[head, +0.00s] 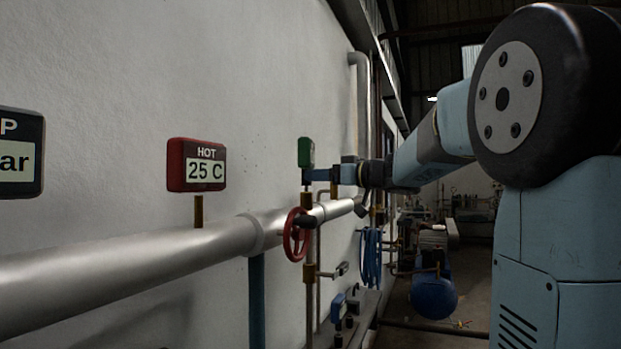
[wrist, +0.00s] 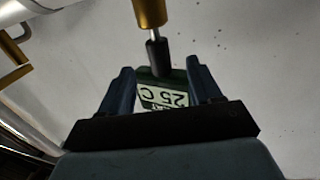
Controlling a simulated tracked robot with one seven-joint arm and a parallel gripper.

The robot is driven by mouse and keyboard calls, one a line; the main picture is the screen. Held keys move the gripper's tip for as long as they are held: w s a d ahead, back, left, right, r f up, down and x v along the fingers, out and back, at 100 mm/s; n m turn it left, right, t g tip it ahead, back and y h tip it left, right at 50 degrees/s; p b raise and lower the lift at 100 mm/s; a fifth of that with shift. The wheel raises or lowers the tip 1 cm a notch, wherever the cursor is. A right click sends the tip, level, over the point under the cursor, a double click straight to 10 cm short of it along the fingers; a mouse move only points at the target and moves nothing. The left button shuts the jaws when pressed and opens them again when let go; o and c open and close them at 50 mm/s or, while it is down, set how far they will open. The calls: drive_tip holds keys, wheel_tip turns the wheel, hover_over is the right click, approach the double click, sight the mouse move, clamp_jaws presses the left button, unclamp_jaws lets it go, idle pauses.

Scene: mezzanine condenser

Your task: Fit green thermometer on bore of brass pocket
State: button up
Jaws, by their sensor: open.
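The green thermometer (head: 306,152) stands upright above the brass pocket (head: 306,200) on the pipe in the head view. In the wrist view, the thermometer (wrist: 163,97) shows upside down with "25 C" on its face. Its dark stem and thin silver tip line up with the brass pocket (wrist: 150,12); the tip meets the pocket's mouth, but I cannot tell how deep it sits. My gripper (wrist: 160,68) is open, with one blue finger on each side of the thermometer. In the head view, my gripper (head: 315,175) is just below the green case.
A red "HOT" thermometer (head: 197,165) stands on another pocket nearer on the silver pipe (head: 130,258). A red handwheel valve (head: 297,235) sits below my gripper. The white wall (head: 130,70) is close behind. A blue hose (head: 370,258) hangs further along.

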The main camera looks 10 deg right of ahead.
drive_tip(key=v, duration=0.9)
drive_tip(key=s+d+f+m+t+h, duration=0.1)
drive_tip(key=s+d+f+m+h, duration=0.3)
drive_tip(key=s+f+m+h, duration=0.85)
drive_tip(key=s+a+f+n+g, duration=0.2)
drive_tip(key=s+a+f+g, duration=0.2)
drive_tip(key=s+f, duration=0.3)
drive_tip(key=s+a+f+n+g, duration=0.2)
drive_tip(key=s+a+f+g, duration=0.3)
drive_tip(key=f, duration=0.4)
drive_tip(key=shift+s+a+y, duration=0.35)
drive_tip(key=shift+s+a, duration=0.1)
drive_tip(key=shift+s, duration=0.55)
drive_tip(key=shift+f, duration=0.1)
